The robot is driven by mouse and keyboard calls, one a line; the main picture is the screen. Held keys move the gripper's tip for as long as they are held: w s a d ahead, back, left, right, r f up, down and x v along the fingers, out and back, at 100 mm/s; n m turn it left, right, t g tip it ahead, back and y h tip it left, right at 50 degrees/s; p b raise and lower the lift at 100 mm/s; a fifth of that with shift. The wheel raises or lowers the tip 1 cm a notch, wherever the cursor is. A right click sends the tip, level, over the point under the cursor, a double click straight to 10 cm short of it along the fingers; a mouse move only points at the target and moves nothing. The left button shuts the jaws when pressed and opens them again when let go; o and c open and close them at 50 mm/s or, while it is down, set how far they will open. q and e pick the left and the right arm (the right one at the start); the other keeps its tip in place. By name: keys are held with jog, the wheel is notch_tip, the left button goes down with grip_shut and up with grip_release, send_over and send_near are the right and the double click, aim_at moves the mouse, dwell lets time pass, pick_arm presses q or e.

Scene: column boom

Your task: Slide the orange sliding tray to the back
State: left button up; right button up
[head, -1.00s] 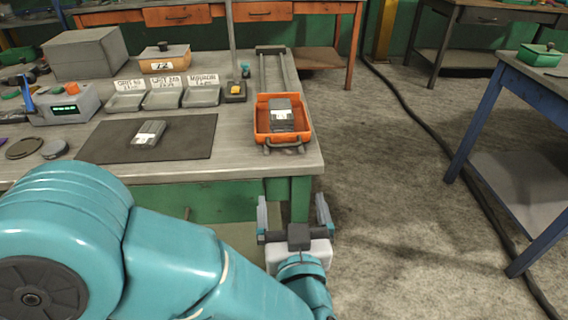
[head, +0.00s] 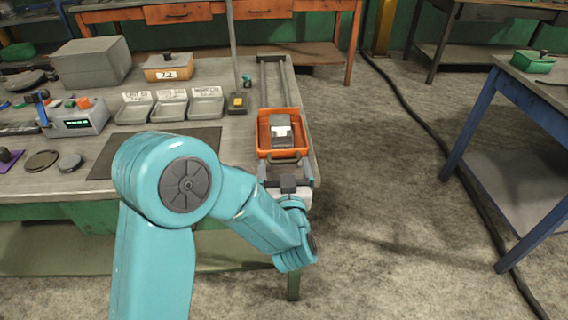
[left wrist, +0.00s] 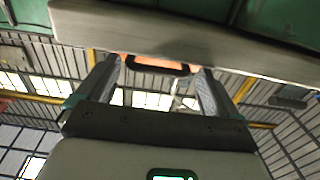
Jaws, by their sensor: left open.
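The orange sliding tray (head: 262,130) sits at the near end of its two rails (head: 272,80), along the right side of the workbench. A dark grey block with a white label (head: 281,131) lies in it. A dark bar handle (head: 288,160) is on its near side. My left gripper (head: 286,168) is open at the near side of the tray, its fingers on either side of the handle. In the left wrist view the handle (left wrist: 157,66) shows between the open fingertips, with a strip of orange tray (left wrist: 150,61). I cannot tell whether they touch. My right gripper is not in view.
The workbench (head: 235,150) carries a dark mat (head: 105,165), partly hidden by my arm, labelled grey bins (head: 170,107) and a small black-and-yellow item (head: 237,101) left of the rails. The rails behind the tray look clear. A blue-legged table (head: 470,125) stands right, beyond open floor.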

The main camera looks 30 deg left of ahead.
aim_at(282, 156)
pick_arm(q)
jog(key=shift+w+a, duration=0.25)
jog(key=shift+w, duration=0.15)
jog(key=c, duration=1.2)
jog(key=x, duration=0.5)
jog(key=shift+b, duration=0.4)
jog(key=shift+s, duration=0.1)
jog(key=o, duration=1.2)
